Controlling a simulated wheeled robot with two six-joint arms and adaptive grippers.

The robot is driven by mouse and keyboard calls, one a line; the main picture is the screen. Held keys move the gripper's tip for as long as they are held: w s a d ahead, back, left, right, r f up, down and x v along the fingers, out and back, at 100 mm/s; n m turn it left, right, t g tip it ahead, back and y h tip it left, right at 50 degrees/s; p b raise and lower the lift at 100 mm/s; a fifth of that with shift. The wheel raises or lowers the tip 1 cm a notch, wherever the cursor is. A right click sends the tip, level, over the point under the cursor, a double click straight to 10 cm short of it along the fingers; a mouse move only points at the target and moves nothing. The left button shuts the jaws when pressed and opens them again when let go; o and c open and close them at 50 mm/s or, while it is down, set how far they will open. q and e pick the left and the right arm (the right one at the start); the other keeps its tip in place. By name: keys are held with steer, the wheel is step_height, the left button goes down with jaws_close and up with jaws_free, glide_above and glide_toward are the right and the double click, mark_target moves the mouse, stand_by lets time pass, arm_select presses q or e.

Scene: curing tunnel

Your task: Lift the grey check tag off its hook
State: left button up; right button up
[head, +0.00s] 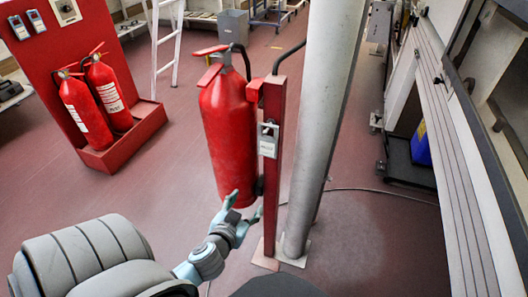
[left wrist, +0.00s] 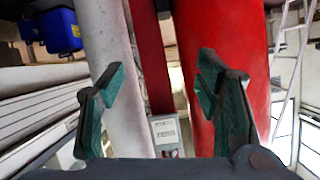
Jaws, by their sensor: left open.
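The grey check tag (head: 267,140) hangs on the front of a red post (head: 272,185), beside a large red extinguisher (head: 230,130). Its hook is too small to make out clearly. My left gripper (head: 243,205) is open and empty, below the tag in the head view, near the extinguisher's base. In the left wrist view the tag (left wrist: 165,133) shows low in the middle, between the spread fingers of the left gripper (left wrist: 160,82) and partly cut off by the gripper body. The fingers do not appear to touch it. My right gripper is not in view.
A pale round column (head: 325,120) stands right behind the post. A red stand (head: 125,137) with two smaller extinguishers is at left. A long grey ribbed panel (head: 445,140) runs along the right.

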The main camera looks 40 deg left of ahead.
mark_target(267, 139)
arm_select(q)
step_height(267, 139, up, 16)
steer(key=d+f+n+t+y+b, duration=0.1)
steer(key=d+n+t, duration=0.1)
steer(key=t, duration=0.2)
steer(key=x, duration=1.4)
steer(key=shift+w, duration=0.25)
steer(key=shift+s+r, duration=0.1)
steer(key=c, duration=0.7)
